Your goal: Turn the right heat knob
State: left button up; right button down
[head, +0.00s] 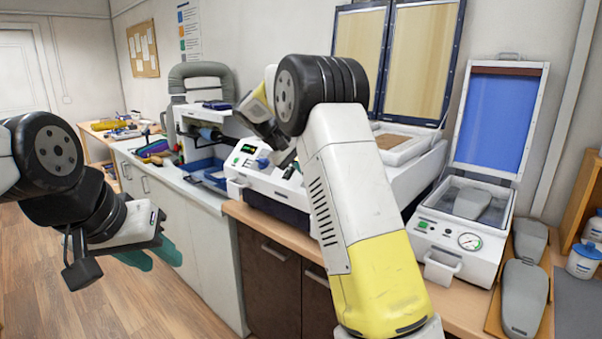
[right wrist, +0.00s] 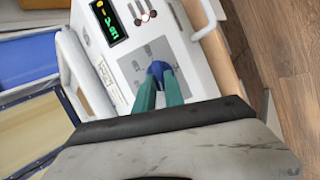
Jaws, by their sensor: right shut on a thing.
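A small blue knob (right wrist: 157,70) sits on the white control panel, below the lit green and yellow display (right wrist: 110,19). In the right wrist view the two teal fingertips of my right gripper (right wrist: 158,80) are closed on this knob. In the head view the display (head: 248,148) is on the white machine, and my right arm hides part of the panel. A blue part (head: 262,163) shows there near the gripper. My left gripper (head: 152,257) hangs over the floor at the left, its teal fingers apart and empty.
Beside the machine, a vacuum former with a blue lid (head: 497,115) and a gauge stands on the wooden counter at the right. A grey-topped press (head: 201,95) stands at the left. The floor at lower left is clear.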

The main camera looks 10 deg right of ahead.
jog(key=shift+a+n+h, duration=0.2)
jog(key=shift+n+h, duration=0.1)
jog(key=shift+n, duration=0.9)
jog(key=shift+t, duration=0.3)
jog(key=c, duration=1.4)
grip_release()
jog(key=shift+f, duration=0.1)
jog(key=shift+c, duration=0.2)
jog(key=v, duration=0.8)
jog(key=shift+d+f, duration=0.1)
